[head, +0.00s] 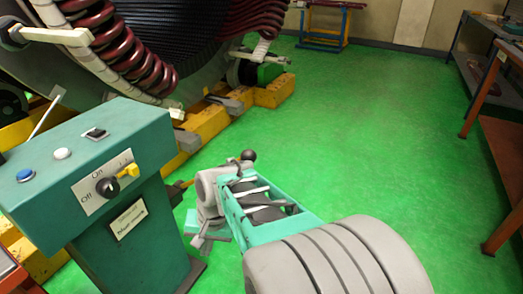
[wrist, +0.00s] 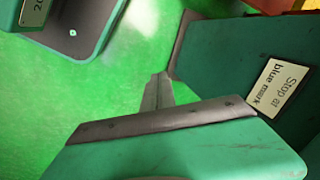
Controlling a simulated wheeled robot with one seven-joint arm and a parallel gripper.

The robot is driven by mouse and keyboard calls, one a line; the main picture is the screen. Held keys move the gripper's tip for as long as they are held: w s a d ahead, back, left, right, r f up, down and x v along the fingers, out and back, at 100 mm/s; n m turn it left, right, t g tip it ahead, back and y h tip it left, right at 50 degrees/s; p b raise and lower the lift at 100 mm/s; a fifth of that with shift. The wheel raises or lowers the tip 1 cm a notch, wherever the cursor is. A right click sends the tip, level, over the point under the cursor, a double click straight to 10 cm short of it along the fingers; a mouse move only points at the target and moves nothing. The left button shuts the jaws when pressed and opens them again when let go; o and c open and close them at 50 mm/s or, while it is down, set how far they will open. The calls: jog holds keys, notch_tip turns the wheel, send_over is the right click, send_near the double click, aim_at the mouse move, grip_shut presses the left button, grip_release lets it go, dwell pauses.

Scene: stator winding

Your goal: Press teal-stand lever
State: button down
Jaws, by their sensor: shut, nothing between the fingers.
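The teal stand (head: 140,258) is at the left in the head view, with a sloped top. A rod with a black ball knob (head: 248,155) shows beyond my wrist; an orange shaft (head: 182,185) comes out of the stand's right side. My arm hides whether they join as one lever. My gripper (head: 198,238) is shut and empty, pointing down just right of the stand. I cannot tell whether it touches the lever. In the wrist view, a teal panel with a "Stop at blue mark" label (wrist: 281,88) is at the right.
The stand's top carries a blue button (head: 25,175), a white button (head: 62,153) and an On/Off switch (head: 108,187). A large stator with red coils (head: 150,65) rests on yellow supports (head: 205,122) behind. Benches (head: 505,140) line the right. The green floor between is clear.

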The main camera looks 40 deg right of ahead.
jog(key=w+d+r+m+t+y+p, duration=0.2)
jog(key=d+r+m+p, duration=0.5)
jog(key=d+m, duration=0.35)
jog(key=s+d+r+m+t+p, duration=0.3)
jog(key=d+m+p, duration=0.1)
jog(key=d+m, duration=0.4)
jog(key=s+d+r+m+t+p, duration=0.3)
jog(key=s+d+r+m+p, duration=0.1)
jog(key=d+m, duration=0.3)
jog(key=shift+s+d+m+h, duration=0.15)
jog(key=shift+d+m+h, duration=0.2)
jog(key=shift+d, duration=0.6)
jog(key=w+a+f+b, duration=0.1)
jog(key=w, duration=0.4)
jog(key=w+a+f+b, duration=0.1)
jog(key=w+f, duration=0.1)
jog(key=w, duration=0.3)
jog(key=shift+w+a+f, duration=0.25)
jog(key=shift+w+a, duration=0.05)
jog(key=shift+w, duration=0.1)
